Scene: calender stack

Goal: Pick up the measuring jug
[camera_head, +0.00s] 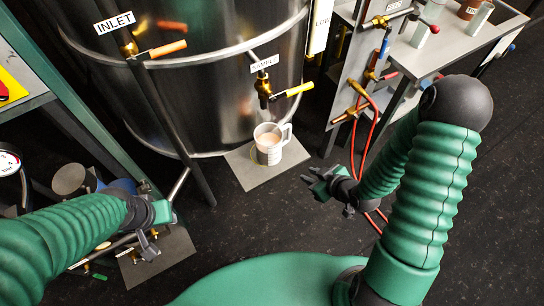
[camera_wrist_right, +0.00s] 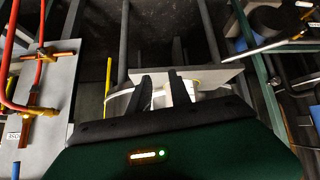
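The measuring jug (camera_head: 268,150) is a clear cup with a handle on its right side and pale pinkish contents. It stands upright on a grey plate (camera_head: 252,178) on the floor, below the sample tap (camera_head: 264,88). My right gripper (camera_head: 308,181) is to the right of and nearer than the jug, apart from it, its fingers pointing left. In the right wrist view its two dark fingers (camera_wrist_right: 162,88) are spread, with a pale shape beyond them, partly hidden. My left gripper (camera_head: 150,248) is at the lower left, far from the jug; its finger opening is unclear.
A large steel tank (camera_head: 190,85) stands behind the jug, with a tank leg (camera_head: 178,130) to the left. Red hoses (camera_head: 368,140) and brass valves hang on a panel at right. A bench (camera_head: 440,48) is at upper right. Dark floor (camera_head: 275,215) is clear in front.

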